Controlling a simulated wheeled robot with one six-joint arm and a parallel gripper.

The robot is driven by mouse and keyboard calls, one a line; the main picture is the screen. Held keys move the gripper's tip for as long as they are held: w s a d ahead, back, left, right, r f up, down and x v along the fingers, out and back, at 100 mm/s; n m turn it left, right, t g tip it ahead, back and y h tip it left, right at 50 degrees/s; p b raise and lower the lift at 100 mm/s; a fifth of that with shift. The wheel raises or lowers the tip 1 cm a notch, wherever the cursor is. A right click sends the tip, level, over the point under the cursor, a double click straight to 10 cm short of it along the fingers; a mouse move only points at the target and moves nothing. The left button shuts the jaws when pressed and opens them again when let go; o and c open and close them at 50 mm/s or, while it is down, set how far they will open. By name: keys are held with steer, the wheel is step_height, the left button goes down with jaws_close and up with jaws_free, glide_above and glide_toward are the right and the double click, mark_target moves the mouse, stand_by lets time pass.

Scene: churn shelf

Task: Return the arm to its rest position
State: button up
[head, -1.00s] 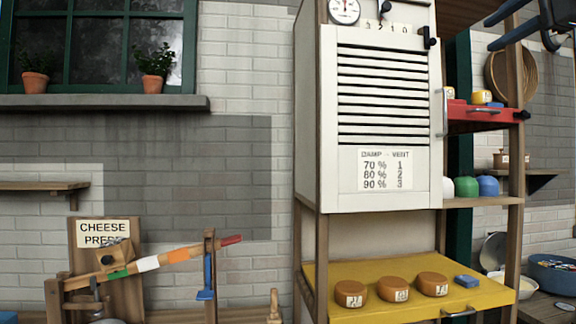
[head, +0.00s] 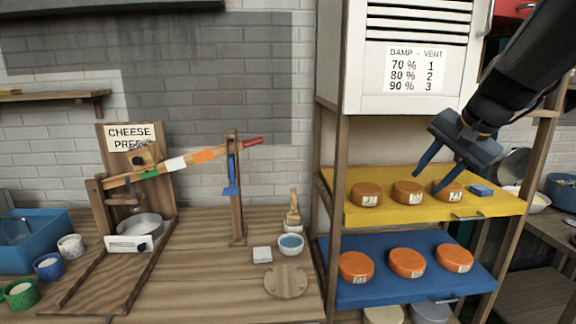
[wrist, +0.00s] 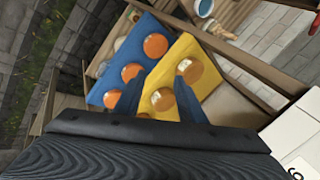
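My gripper (head: 438,182) hangs from my dark arm at the right of the head view, in front of the shelf unit. Its two blue fingers stand apart with nothing between them. The fingers also show in the wrist view (wrist: 157,88), spread and empty, pointing toward the shelves. Behind the fingers is the yellow shelf (head: 355,213) with a row of three orange cheeses, the middle one (head: 408,193) just left of the fingers. Part of the right cheese (head: 450,192) is covered by a finger. I cannot tell whether the fingers touch anything.
A blue shelf (head: 375,292) with three more cheeses sits below. A white louvred cabinet (head: 400,100) is above. A small blue block (head: 481,190) lies on the yellow shelf. A cheese press (head: 140,215) and bowls stand on the wooden bench at left.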

steer(key=s+a+f+n+g, duration=0.2)
steer(key=s+a+f+n, duration=0.3)
steer(key=s+f, duration=0.3)
steer(key=s+a+f+n+g+h, duration=0.1)
steer(key=s+a+f+n, duration=0.4)
steer(key=f, duration=0.9)
steer(key=s+a+g, duration=0.1)
steer(key=s+a, duration=0.2)
steer(key=s, duration=0.1)
steer(key=shift+s+g+h, duration=0.25)
steer(key=shift+g+h, duration=0.05)
steer(key=shift+g, duration=0.1)
